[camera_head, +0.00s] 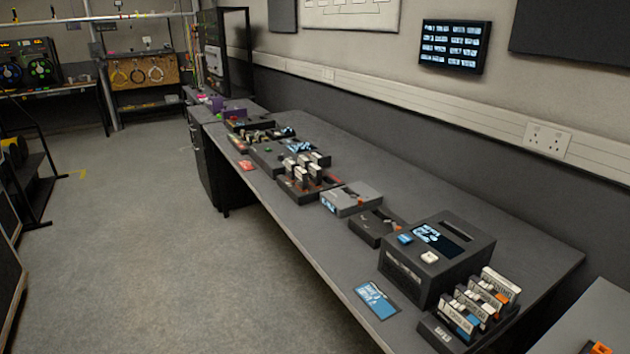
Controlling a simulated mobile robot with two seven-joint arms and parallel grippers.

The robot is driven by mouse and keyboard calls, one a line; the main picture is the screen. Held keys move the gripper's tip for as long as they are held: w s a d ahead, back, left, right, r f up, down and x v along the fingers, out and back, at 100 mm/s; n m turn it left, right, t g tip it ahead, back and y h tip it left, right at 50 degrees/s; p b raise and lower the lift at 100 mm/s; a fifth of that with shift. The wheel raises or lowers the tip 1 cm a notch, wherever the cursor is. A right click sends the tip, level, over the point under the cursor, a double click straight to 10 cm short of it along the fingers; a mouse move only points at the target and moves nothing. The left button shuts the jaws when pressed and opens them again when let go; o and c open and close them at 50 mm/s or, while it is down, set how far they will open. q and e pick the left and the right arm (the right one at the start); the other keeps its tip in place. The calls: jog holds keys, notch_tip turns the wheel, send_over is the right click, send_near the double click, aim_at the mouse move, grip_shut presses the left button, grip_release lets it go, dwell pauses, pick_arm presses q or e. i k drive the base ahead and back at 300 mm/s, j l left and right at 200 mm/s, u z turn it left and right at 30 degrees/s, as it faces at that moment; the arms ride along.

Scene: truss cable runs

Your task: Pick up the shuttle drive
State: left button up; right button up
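I cannot tell for sure which thing is the shuttle drive. Several upright drive-like units with white labels, one of them at the back (500,285), stand in a dark rack (440,333) at the near right of the long grey table. Some carry orange or blue parts, and their lettering is too small to read. A similar rack (291,189) with upright white-topped units stands mid-table. A dark box (400,274) with a small screen and a slot stands beside the near rack. Neither of my grippers is in view.
The grey table (330,250) runs along the wall. A blue card (376,298) lies near its front edge. A grey unit (350,199) and a dark unit (372,228) sit mid-table. Another surface (590,325) is at the lower right. The floor (190,260) at left is clear.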

aim_at(315, 172)
jog(key=i+j+z, duration=0.15)
jog(key=i+j, duration=0.25)
jog(key=i+j+z, duration=0.15)
jog(key=i+j, duration=0.2)
jog(key=i+j+z, duration=0.15)
jog(key=i+j, duration=0.15)
jog(key=j, duration=0.25)
jog(key=i+j+z, duration=0.15)
jog(key=i+j, duration=0.15)
jog(key=j, duration=0.2)
